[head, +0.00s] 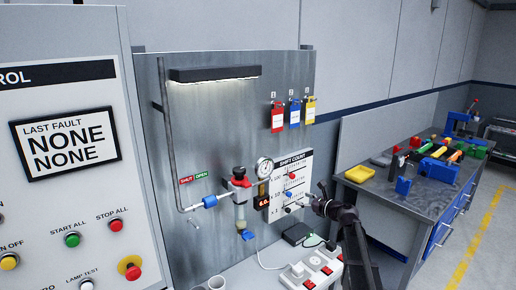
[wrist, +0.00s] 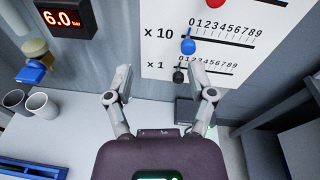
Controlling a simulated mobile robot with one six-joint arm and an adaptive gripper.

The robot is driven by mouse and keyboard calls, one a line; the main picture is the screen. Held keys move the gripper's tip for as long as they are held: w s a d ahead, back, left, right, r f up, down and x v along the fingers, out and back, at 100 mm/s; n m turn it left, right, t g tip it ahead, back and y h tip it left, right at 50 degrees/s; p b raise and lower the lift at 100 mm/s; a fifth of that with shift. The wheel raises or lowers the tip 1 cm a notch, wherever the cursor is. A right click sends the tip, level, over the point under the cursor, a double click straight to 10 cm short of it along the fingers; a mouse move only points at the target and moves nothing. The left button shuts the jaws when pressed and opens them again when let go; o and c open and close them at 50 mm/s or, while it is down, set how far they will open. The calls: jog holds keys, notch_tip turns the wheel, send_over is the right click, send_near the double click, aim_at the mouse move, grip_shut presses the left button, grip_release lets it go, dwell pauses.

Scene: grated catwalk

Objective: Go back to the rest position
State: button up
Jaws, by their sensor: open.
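My gripper (head: 318,199) is raised in front of the lower right part of the white shift count board (head: 304,160) in the head view. In the wrist view my gripper (wrist: 161,78) has its two fingers spread wide, with nothing held between them. The board's black knob (wrist: 180,76) on the x 1 row shows in the gap between the fingertips, apart from both. The blue knob (wrist: 188,46) on the x 10 row is just above it, and a red knob (wrist: 215,3) is cut off at the top edge.
A white power strip (head: 312,270) and a dark box (head: 296,234) lie on the bench below. A gauge (head: 264,166) and a red 6.0 bar display (wrist: 66,18) are left of the board. Two cups (wrist: 37,104) stand at left. A tool table (head: 405,190) stands at right.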

jog(key=s+a+f+n+g+h, duration=0.2)
jog(key=s+a+f+n+g, duration=0.2)
jog(key=s+f+n, duration=0.35)
jog(key=s+a+f+n+g+h, duration=0.2)
jog(key=s+a+f+n+g, duration=0.2)
jog(key=s+n, duration=0.5)
jog(key=s+d+f+n+g+h, duration=0.2)
jog(key=s+n, duration=0.3)
jog(key=s, duration=0.3)
jog(key=s+d+f+n+g+h, duration=0.2)
jog(key=s+n+h, duration=0.2)
jog(key=s, duration=0.4)
jog(key=shift+s+f+n+g+h, duration=0.2)
jog(key=shift+n+g+h, duration=0.1)
jog(key=shift+n, duration=0.15)
